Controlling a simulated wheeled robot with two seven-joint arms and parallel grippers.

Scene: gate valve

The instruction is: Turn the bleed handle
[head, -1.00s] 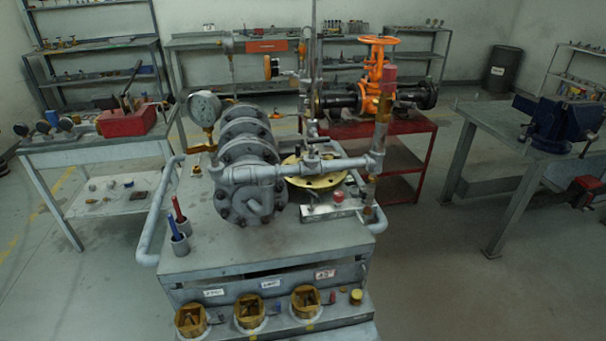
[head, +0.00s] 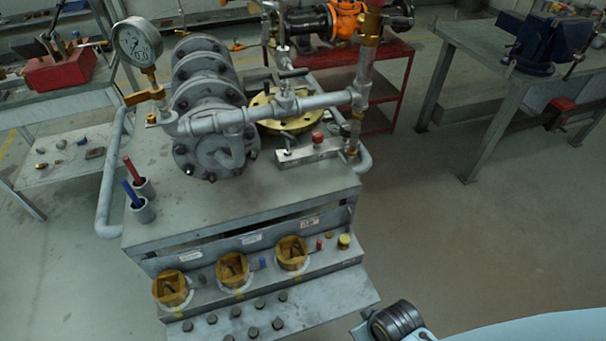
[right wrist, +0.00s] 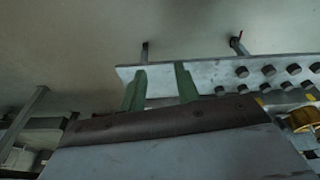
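The grey flanged valve assembly (head: 215,135) stands on the grey cart with a pipe running right from it. An orange-yellow handle (head: 143,96) is below the pressure gauge (head: 137,44). I cannot tell which of the two is the bleed handle. Nothing touches either handle. My right gripper (right wrist: 160,88) shows in the right wrist view as two green fingers, apart and empty, by the bolt-lined ledge. In the head view only part of my right arm shows, at the bottom right. My left gripper is out of view.
The cart's front ledge holds several yellow sockets (head: 232,270) and a row of dark bolts (head: 253,332). Red and blue pens stand in cups at the cart's left. A bench with a blue vise (head: 545,42) stands right. Floor between cart and bench is clear.

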